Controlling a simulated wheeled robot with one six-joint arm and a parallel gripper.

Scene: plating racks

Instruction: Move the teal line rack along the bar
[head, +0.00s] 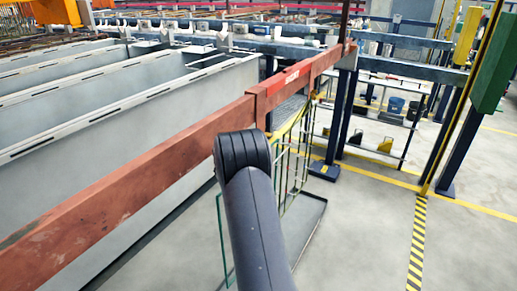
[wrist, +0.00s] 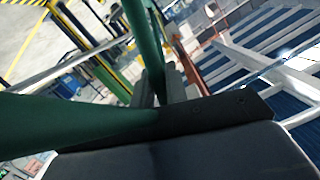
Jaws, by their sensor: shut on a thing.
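The teal line rack shows large and close in the wrist view (wrist: 145,45), as thick green rods crossing in front of the camera. In the head view a thin green outline of the rack (head: 219,235) shows just left of my arm, below the bar. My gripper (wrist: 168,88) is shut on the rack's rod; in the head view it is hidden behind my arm. The rust-red bar (head: 130,172) runs from the lower left to the upper right, behind my arm. Whether the rack's hooks rest on the bar is hidden.
Long grey tanks (head: 110,120) stand left of the bar. A blue post (head: 342,115) supports the bar's far end.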

